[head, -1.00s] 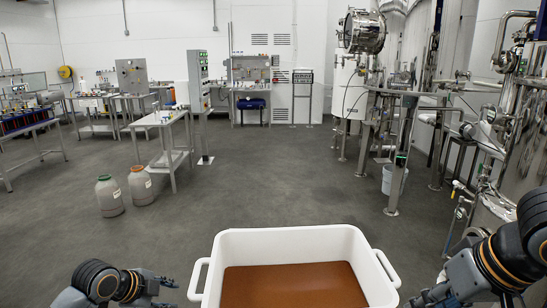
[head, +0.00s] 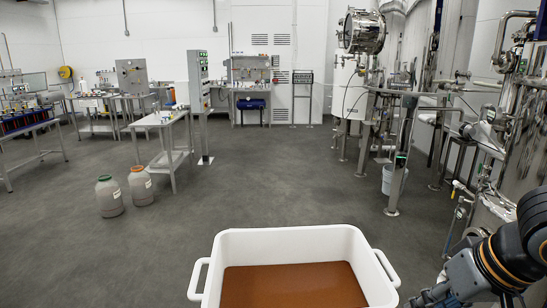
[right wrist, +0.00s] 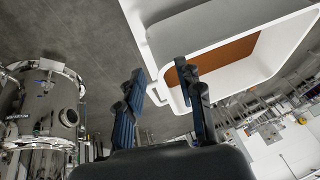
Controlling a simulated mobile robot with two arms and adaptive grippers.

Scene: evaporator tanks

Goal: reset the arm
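My right gripper (right wrist: 162,105) is open in the right wrist view, with its two dark fingers apart and nothing between them. In the head view the right gripper (head: 432,298) shows at the bottom right, beside the white tub (head: 290,238). The tub has a handle at each side and an orange-brown content or floor (head: 290,285). It also shows in the right wrist view (right wrist: 155,55), beyond the finger tips and apart from them as far as I can tell. My left gripper is not in view in the head view.
Two jars with green (head: 109,198) and orange (head: 141,186) lids stand on the floor at left, near a metal table (head: 160,122). Steel tanks (head: 525,150) and pipes line the right side. A white bucket (head: 388,180) stands there. The middle floor is clear.

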